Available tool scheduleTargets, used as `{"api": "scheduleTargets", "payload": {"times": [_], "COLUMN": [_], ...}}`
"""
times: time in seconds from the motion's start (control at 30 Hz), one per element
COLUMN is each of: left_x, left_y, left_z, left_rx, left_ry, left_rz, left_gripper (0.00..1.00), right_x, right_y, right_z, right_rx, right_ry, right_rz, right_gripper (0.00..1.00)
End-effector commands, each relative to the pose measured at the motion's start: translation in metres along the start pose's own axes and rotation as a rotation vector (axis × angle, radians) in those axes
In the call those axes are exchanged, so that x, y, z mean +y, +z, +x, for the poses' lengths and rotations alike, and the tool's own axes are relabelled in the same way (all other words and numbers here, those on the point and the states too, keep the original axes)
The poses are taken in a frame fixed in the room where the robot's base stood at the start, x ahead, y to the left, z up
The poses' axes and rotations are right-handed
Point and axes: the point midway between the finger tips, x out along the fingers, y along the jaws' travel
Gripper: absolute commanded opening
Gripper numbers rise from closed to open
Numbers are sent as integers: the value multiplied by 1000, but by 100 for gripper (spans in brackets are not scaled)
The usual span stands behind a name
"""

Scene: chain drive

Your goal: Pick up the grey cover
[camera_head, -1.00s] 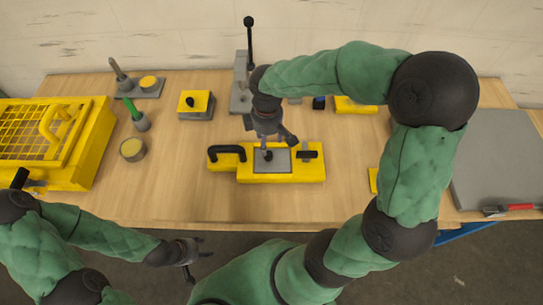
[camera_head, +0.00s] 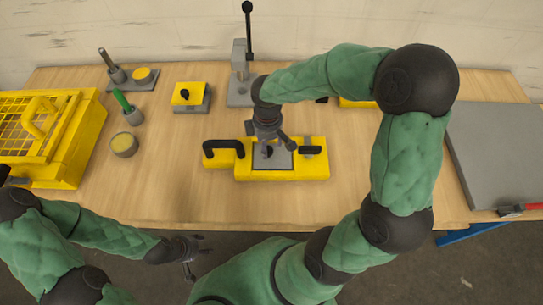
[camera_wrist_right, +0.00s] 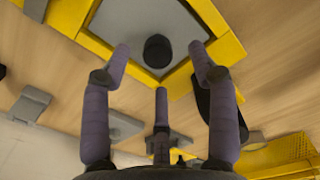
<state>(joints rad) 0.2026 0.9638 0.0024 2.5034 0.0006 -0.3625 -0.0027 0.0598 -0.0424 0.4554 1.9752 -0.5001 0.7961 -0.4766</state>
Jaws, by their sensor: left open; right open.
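The grey cover (camera_head: 284,160) is a flat square plate with a black knob (camera_wrist_right: 158,51) in its middle. It sits in the yellow housing (camera_head: 312,172) at the middle of the table. My right gripper (camera_head: 268,146) is above the cover, fingers pointing down. In the right wrist view its open fingers (camera_wrist_right: 158,62) are spread around the knob in the picture, and nothing is visibly held; I cannot tell how far above the cover they are. My left gripper (camera_head: 196,255) is open and empty, low in front of the table edge.
A black handle (camera_head: 222,147) and a black clamp (camera_head: 311,150) flank the cover on the housing. A grey lever press (camera_head: 240,75) stands behind. A yellow mesh guard (camera_head: 50,135) is at the left, a grey panel (camera_head: 495,150) at the right. The front table strip is clear.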

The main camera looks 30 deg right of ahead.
Motion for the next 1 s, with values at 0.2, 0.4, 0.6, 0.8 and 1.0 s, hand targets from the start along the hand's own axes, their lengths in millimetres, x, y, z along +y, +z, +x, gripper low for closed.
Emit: {"api": "scheduleTargets", "payload": {"times": [0.2, 0.4, 0.6, 0.8, 1.0], "left_x": [-6, -8, -8, -8, -8], "left_y": [-1, -1, -1, -1, -1], "left_z": [18, 23, 22, 22, 22], "left_rx": [0, 0, 0, 0, 0], "left_ry": [0, 0, 0, 0, 0], "left_rz": [0, 0, 0, 0, 0], "left_gripper": [52, 52, 52, 52, 52], "right_x": [4, 4, 4, 4, 4], "right_y": [-1, -2, -2, -2, -2], "right_z": [33, 48, 47, 47, 47], "right_rx": [-2, -1, 0, 0, 0], "right_ry": [-3, -1, -1, -1, 0], "right_rz": [1, 0, 0, 0, 0], "right_gripper": [60, 60, 54, 0, 0]}}
